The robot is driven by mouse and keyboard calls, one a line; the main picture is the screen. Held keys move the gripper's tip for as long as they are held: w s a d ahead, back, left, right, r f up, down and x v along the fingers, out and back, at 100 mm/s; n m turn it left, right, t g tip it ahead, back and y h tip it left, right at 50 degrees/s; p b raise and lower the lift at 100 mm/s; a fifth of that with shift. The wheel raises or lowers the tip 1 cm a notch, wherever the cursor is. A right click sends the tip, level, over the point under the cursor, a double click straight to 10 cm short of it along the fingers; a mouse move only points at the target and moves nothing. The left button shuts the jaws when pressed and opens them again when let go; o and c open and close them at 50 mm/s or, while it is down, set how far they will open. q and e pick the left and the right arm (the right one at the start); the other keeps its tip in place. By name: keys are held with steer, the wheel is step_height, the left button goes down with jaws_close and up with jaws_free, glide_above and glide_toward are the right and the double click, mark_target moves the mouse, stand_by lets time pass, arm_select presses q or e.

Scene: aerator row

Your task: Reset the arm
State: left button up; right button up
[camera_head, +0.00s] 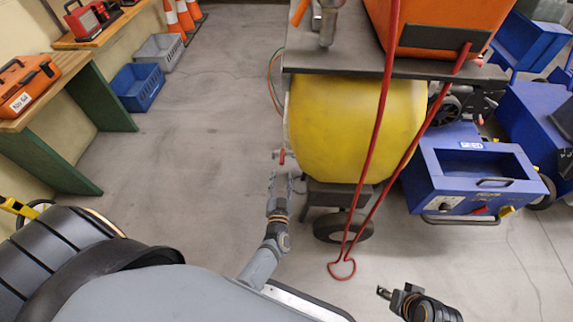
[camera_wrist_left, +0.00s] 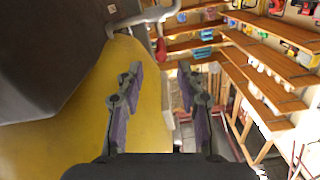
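My left arm reaches forward beside the yellow tank (camera_head: 350,125) of the aerator. My left gripper (camera_head: 281,180) is just below a small valve with a red handle (camera_head: 282,156) at the tank's left side. In the left wrist view the gripper (camera_wrist_left: 159,75) is open, its purple-padded fingers apart and nothing between them. The red handle (camera_wrist_left: 160,50) shows beyond the fingertips there, and the yellow tank (camera_wrist_left: 75,130) fills the left. My right gripper (camera_head: 384,292) is low at the right, above the floor; its finger opening is too small to tell.
The aerator's red pull handle (camera_head: 343,269) stands right of my left arm. Blue machines (camera_head: 475,170) stand at the right. A workbench (camera_head: 50,85) with an orange case, a blue crate (camera_head: 138,87) and traffic cones (camera_head: 180,20) are at the left. The floor between is clear.

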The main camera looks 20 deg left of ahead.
arm_select(q)
steer(key=s+d+f+m+g+h, duration=0.3)
steer(key=s+g+h, duration=0.3)
steer(key=s+h, duration=0.15)
steer(key=s+a+g+p, duration=0.3)
steer(key=s+p, duration=0.7)
steer(key=s+a+g+y+p, duration=0.1)
steer(key=s+a+g+p, duration=0.2)
steer(key=s+p, duration=0.8)
steer(key=s+a+g+y+p, duration=0.1)
steer(key=s+a+g+p, duration=0.2)
steer(key=s+p, duration=0.7)
steer(key=shift+s+a+n+g, duration=0.4)
steer(key=shift+s+a, duration=0.15)
steer(key=shift+s, duration=0.05)
arm_select(e)
steer(key=s+d+f+g+h, duration=0.1)
steer(key=s+d, duration=0.2)
steer(key=s, duration=0.6)
steer(key=s+d+g, duration=0.1)
steer(key=s+d, duration=0.3)
steer(key=s, duration=0.5)
steer(key=shift+s+d+f+h, duration=0.15)
steer(key=shift+d+f+h, duration=0.05)
steer(key=shift+f+h, duration=0.2)
